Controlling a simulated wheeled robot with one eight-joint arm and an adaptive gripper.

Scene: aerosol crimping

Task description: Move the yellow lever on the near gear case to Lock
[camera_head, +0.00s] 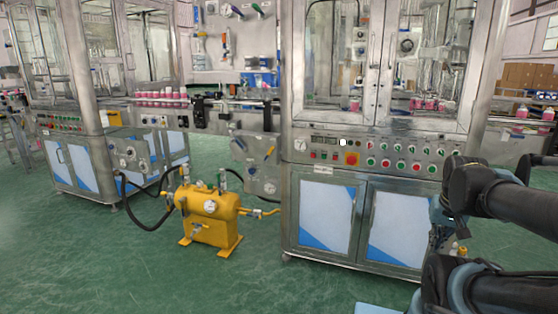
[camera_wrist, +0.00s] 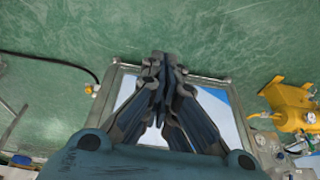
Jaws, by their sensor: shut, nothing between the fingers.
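A grey metal case (camera_head: 262,178) with a round dial stands left of the near cabinet in the head view. A small yellow lever (camera_head: 269,152) sits on its upper right, tilted up to the right. A blue-handled lever (camera_head: 240,144) is to its upper left. Any Lock marking is too small to read. My gripper (camera_wrist: 160,65) is shut and empty in the wrist view, over the pale cabinet panel. In the head view my arm is at the right, well apart from the lever. The lever cannot be made out clearly in the wrist view.
A yellow tank (camera_head: 209,208) with gauges stands on the green floor (camera_head: 300,295) before the case, joined by a yellow pipe (camera_head: 262,212) and a black hose (camera_head: 150,226). The steel cabinet (camera_head: 327,215) with a button panel fills the middle right. Open floor lies in front.

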